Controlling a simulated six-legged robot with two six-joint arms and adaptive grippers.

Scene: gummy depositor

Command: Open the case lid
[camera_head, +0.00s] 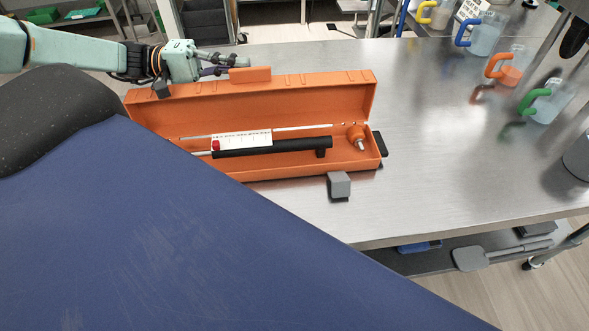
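The orange case (270,172) lies on the steel table with its lid (310,98) standing up along the back edge, so the inside shows. A raised orange tab (250,75) sits on the lid's top edge. Inside are a black tube-like tool (285,146), a white scale strip (245,138), thin rods and an orange-and-metal piece (356,135). My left gripper (240,64) is just above the lid's top edge, beside the tab. Its fingers overlap in this view, so I cannot tell their opening or contact. My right gripper is out of view. The case's front left is hidden.
A small grey block (339,184) stands at the case's front right corner. Jugs with yellow, blue, orange and green handles (533,101) stand at the far right. The steel table (440,150) is clear between case and jugs.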

